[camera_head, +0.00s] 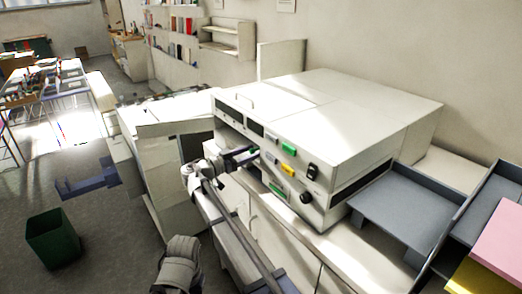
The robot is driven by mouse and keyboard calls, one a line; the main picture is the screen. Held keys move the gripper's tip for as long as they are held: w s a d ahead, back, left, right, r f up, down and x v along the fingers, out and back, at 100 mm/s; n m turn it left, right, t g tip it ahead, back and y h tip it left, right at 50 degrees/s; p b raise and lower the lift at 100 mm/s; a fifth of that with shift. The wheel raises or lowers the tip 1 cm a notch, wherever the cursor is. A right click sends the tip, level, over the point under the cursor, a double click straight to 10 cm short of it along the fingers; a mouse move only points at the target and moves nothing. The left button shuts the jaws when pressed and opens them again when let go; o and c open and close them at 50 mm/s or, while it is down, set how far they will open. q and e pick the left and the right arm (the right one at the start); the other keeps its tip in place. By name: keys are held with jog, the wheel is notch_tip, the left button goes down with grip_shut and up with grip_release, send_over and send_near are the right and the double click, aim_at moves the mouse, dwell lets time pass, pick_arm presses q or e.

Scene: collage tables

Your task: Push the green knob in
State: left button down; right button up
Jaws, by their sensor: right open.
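The white machine (345,110) stands on the counter, with controls on its front panel. A small green piece (255,154) shows at the tips of my right gripper (250,156) and is partly hidden by them; it may be the green knob. A green block (289,149) sits just right of the gripper, and a flat green piece (277,190) is lower on the panel. I cannot tell which one is the knob. My right gripper is open and close to the panel; contact cannot be made out. My left gripper is not in view.
A yellow piece (287,169), a black switch (312,171) and a black round knob (306,197) are near the gripper on the panel. Grey trays (405,208) stand right of the machine. A dark green bin (52,238) is on the floor at left.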

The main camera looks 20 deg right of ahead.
jog(key=shift+w+d, duration=0.1)
jog(key=shift+d, duration=0.1)
jog(key=shift+a+r, duration=0.1)
jog(key=shift+a, duration=0.1)
jog(key=shift+c, duration=0.5)
jog(key=shift+d, duration=0.15)
jog(key=c, duration=0.3)
grip_shut()
